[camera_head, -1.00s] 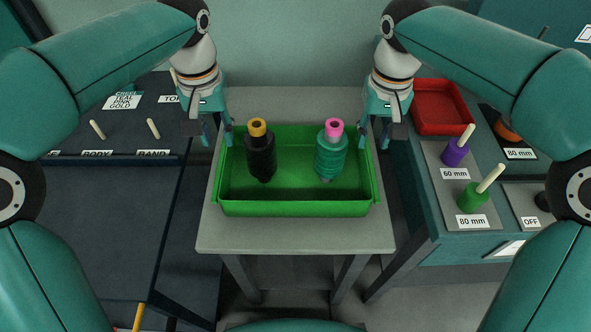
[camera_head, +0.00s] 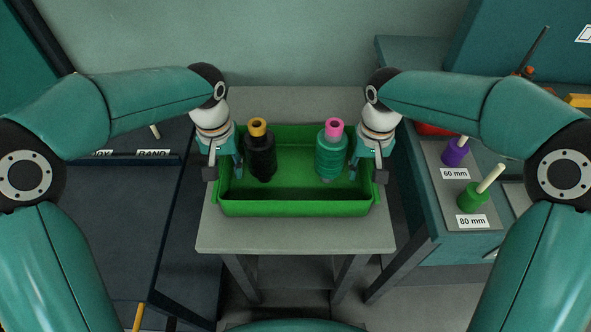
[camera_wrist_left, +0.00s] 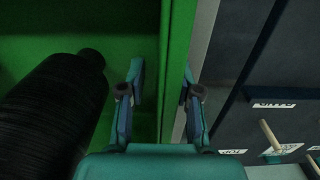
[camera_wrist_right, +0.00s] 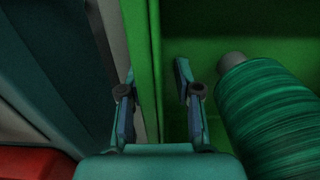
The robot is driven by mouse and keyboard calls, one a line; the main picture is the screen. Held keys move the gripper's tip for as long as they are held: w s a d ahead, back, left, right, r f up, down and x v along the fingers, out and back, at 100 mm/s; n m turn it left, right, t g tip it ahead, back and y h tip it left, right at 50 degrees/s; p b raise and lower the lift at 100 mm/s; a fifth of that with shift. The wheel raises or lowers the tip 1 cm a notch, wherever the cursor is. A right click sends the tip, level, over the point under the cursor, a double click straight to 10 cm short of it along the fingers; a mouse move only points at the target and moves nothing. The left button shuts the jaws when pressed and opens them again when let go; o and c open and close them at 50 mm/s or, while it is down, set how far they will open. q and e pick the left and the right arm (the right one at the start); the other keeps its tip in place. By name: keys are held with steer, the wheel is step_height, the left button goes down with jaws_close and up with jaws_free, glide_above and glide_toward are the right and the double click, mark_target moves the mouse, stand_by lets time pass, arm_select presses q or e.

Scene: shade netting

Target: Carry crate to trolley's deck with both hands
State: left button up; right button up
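The green crate (camera_head: 295,208) stands level on a grey-topped stand (camera_head: 295,235). In it are a black roll with a yellow-orange top (camera_head: 261,158) and a teal roll with a pink top (camera_head: 330,160). My left gripper (camera_head: 225,172) is open at the crate's left wall. In the left wrist view its fingers (camera_wrist_left: 162,85) straddle that wall (camera_wrist_left: 178,40), with visible gaps. My right gripper (camera_head: 367,172) is open at the right wall. In the right wrist view its fingers (camera_wrist_right: 156,85) straddle that wall (camera_wrist_right: 140,40). I cannot identify a trolley in view.
A dark bench (camera_head: 120,225) with pegs and labels is at the left. At the right, a bench carries a purple-based peg (camera_head: 455,155), a green-based peg (camera_head: 472,196) and a red tray (camera_head: 432,129), mostly hidden by my right arm. The stand's front strip is bare.

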arm_select(q)
jaws_close()
arm_select(e)
jaws_close()
steer(key=shift+a, duration=0.1)
arm_select(q)
steer(key=shift+d, duration=0.15)
arm_select(e)
steer(key=shift+a, duration=0.1)
arm_select(q)
steer(key=shift+r, duration=0.15)
arm_select(e)
steer(key=shift+r, duration=0.15)
